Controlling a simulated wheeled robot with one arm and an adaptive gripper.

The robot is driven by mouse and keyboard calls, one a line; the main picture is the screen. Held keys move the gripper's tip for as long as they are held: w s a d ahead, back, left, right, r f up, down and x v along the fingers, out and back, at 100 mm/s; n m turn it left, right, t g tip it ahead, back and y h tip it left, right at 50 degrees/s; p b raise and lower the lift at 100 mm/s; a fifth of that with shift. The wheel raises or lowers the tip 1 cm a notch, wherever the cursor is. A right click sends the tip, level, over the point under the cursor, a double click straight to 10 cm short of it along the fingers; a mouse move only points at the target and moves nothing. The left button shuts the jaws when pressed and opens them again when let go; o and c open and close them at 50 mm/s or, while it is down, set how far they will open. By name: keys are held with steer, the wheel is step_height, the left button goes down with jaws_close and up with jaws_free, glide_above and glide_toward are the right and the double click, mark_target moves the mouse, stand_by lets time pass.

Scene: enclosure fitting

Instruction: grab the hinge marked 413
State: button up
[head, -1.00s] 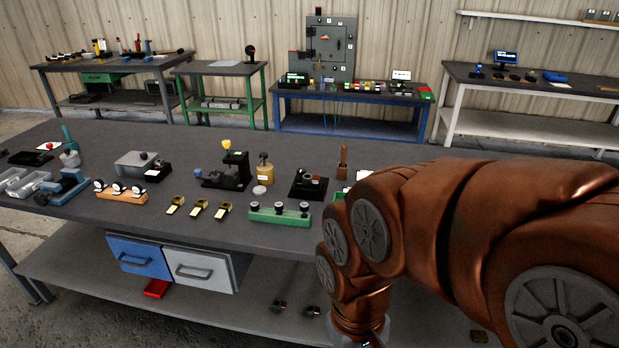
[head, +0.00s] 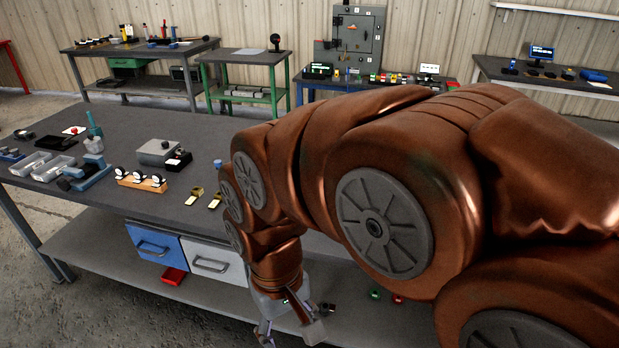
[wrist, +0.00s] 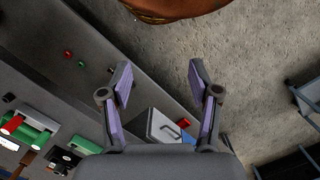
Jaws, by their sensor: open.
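My gripper (head: 290,333) hangs low in front of the workbench (head: 200,129), at the bottom of the head view. In the wrist view its two fingers (wrist: 160,75) are spread wide with nothing between them. Small brass-coloured pieces (head: 196,195) lie on the bench top left of my arm; they may be hinges, but I cannot tell. No marking 413 is readable in any view. My copper-coloured arm hides the right part of the bench top.
A blue drawer (head: 153,243) and a grey drawer (head: 212,262) hang under the bench top. A red bin (head: 173,276) sits on the lower shelf. A wooden block with round gauges (head: 140,181) and a blue vise (head: 86,172) stand left.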

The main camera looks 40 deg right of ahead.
steer(key=w+d+r+m+p, duration=0.1)
steer(key=w+d+r+m, duration=0.1)
steer(key=w+d+m, duration=0.5)
steer(key=w+d+r+m+p, duration=0.1)
steer(key=w+d+r, duration=0.25)
steer(key=w, duration=0.65)
steer(key=w+d+r+m, duration=0.2)
steer(key=w+d+m, duration=0.3)
steer(key=w, duration=0.4)
steer(key=w+d+f+m+t+p, duration=0.1)
steer(key=w+d+f+m, duration=0.25)
steer(key=d, duration=0.55)
steer(key=w+d+f+m+p, duration=0.1)
steer(key=w+d+f+m, duration=0.2)
steer(key=d, duration=0.6)
steer(key=w+d+f+m+t+p, duration=0.15)
steer(key=w+d+m, duration=0.25)
steer(key=d, duration=0.6)
steer(key=shift+g, duration=0.35)
steer(key=shift+s+a+f+p, duration=0.15)
steer(key=shift+f+p, duration=0.55)
steer(key=shift+f, duration=1.3)
steer(key=shift+w+a+f+p, duration=0.15)
steer(key=shift+f+p, duration=0.5)
steer(key=shift+f, duration=1.3)
steer(key=shift+s, duration=0.1)
jaws_close()
